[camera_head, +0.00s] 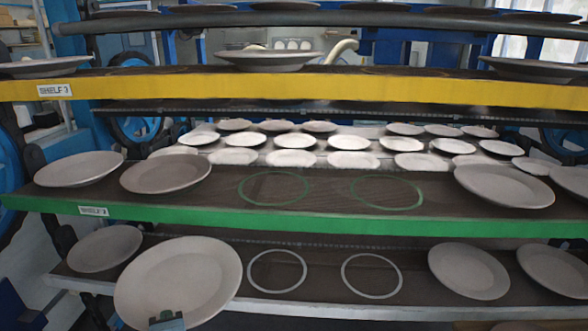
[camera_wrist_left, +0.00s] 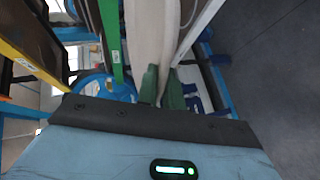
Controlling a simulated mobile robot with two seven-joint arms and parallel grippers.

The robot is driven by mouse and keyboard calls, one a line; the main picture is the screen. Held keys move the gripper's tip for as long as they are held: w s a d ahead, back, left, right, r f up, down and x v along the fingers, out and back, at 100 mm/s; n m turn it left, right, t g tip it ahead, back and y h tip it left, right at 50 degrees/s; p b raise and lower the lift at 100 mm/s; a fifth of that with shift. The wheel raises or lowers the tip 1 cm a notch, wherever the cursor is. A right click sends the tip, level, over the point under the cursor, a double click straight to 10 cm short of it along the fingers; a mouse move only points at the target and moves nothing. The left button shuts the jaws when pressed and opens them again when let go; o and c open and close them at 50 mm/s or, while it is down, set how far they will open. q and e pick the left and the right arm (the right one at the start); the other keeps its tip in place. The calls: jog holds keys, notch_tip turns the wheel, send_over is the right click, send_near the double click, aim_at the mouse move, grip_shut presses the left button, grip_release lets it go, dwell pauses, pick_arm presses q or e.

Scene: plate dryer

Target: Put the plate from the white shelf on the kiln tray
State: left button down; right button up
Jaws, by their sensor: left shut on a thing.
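A round grey-white plate (camera_head: 179,278) is held at its near, lower rim by my left gripper (camera_head: 167,322). It is tilted toward the camera and overlaps the front edge of the white shelf (camera_head: 330,309). In the left wrist view, the green fingers of my left gripper (camera_wrist_left: 163,88) are shut on the rim of the plate (camera_wrist_left: 150,38), seen nearly edge-on. The white shelf also bears a plate (camera_head: 105,248) at left and plates (camera_head: 468,271) at right. I cannot tell which surface is the kiln tray. My right gripper is not in view.
White rings (camera_head: 277,271) mark two empty places on the white shelf. The green shelf (camera_head: 330,226) above holds several plates and two empty green rings. A yellow shelf (camera_head: 300,88) is higher. A bright surface behind bears many plates (camera_head: 291,158).

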pick_arm(q)
jog(key=shift+s+a+f+m+t+h, duration=0.2)
jog(key=shift+f+m+t+h, duration=0.1)
jog(key=shift+f+h, duration=0.1)
jog(key=s+f+m+t+h, duration=0.1)
jog(key=s+f+m+h, duration=0.4)
jog(key=f+h, duration=0.1)
jog(key=shift+d+f, duration=0.25)
jog(key=shift+f, duration=0.2)
